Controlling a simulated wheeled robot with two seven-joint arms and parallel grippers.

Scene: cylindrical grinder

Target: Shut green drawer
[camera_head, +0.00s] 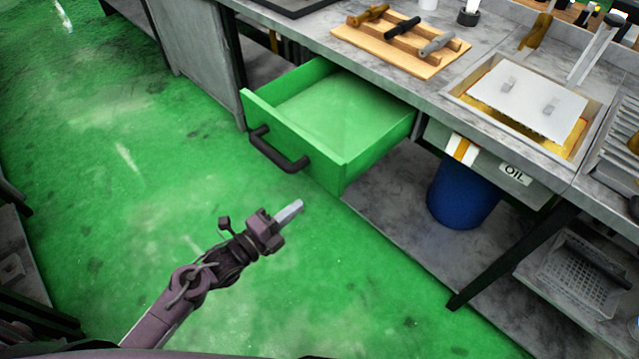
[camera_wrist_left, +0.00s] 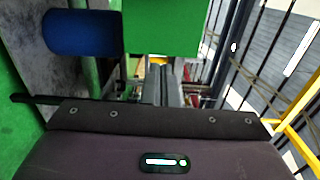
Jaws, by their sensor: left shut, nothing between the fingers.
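The green drawer (camera_head: 300,130) stands pulled out from under the grey workbench in the head view, and its inside looks empty. Its dark handle (camera_head: 276,150) is on the front panel. My left gripper (camera_head: 291,211) is shut and empty, in front of and below the drawer's front panel in the picture, apart from it. In the left wrist view the gripper's fingers (camera_wrist_left: 161,84) show in the middle, and a green panel (camera_wrist_left: 163,30), likely the drawer, is at the top. My right gripper is in neither view.
The workbench (camera_head: 400,85) carries a wooden rack (camera_head: 400,45) with tools and a basin with a white lid (camera_head: 530,97). A blue barrel (camera_head: 462,195) stands on the lower shelf, right of the drawer. The green floor (camera_head: 110,180) left of the drawer is clear.

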